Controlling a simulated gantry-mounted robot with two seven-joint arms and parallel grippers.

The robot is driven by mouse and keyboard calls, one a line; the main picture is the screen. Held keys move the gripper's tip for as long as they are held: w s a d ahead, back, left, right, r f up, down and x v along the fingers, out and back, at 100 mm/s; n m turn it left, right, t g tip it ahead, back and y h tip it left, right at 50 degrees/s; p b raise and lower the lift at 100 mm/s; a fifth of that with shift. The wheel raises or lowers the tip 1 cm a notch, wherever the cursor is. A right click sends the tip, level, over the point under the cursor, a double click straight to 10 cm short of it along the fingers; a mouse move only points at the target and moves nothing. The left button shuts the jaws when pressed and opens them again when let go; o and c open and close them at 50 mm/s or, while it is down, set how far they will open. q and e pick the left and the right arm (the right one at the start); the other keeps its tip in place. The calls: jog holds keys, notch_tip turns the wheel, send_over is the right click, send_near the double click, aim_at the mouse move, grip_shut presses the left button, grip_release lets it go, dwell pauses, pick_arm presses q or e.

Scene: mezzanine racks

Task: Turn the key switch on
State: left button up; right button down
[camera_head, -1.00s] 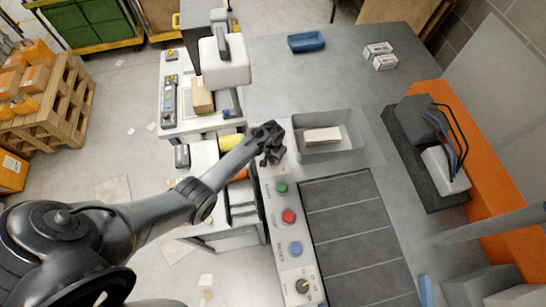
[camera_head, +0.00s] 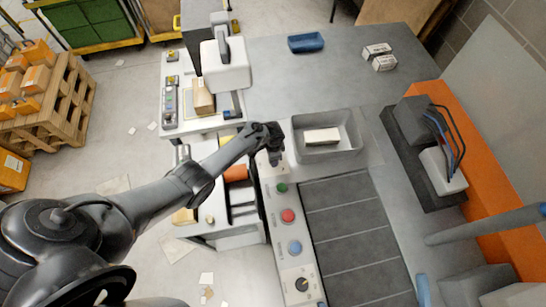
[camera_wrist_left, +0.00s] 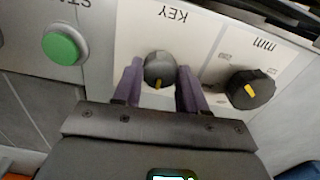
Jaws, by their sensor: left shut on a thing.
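The key switch (camera_wrist_left: 160,68) is a dark round knob with a yellow mark, on the pale panel under the label KEY, which appears upside down in the left wrist view. Its yellow mark points toward the bottom of that picture. My left gripper (camera_wrist_left: 158,80) has its two purple fingers on either side of the knob and is shut on it. In the head view my left gripper (camera_head: 274,160) is at the upper end of the control panel (camera_head: 283,262) and hides the key switch. My right gripper is not in view.
A green button (camera_wrist_left: 65,46) and another black knob (camera_wrist_left: 250,88) flank the key switch. Down the panel are red (camera_head: 288,215) and blue (camera_head: 295,247) buttons and a black knob (camera_head: 302,284). A grey bin (camera_head: 330,153) with a box stands close to the right of the gripper.

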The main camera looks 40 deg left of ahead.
pick_arm(q)
jog(key=m, duration=0.5)
jog(key=shift+a+f+m+b, duration=0.1)
jog(key=shift+m+b, duration=0.2)
jog(key=shift+b, duration=0.05)
jog(key=shift+m+b, duration=0.55)
jog(key=shift+m, duration=1.55)
jog(key=o, duration=1.1)
jog(key=shift+c, duration=0.2)
jog(key=shift+r+p, duration=1.15)
jog(key=shift+r, duration=2.7)
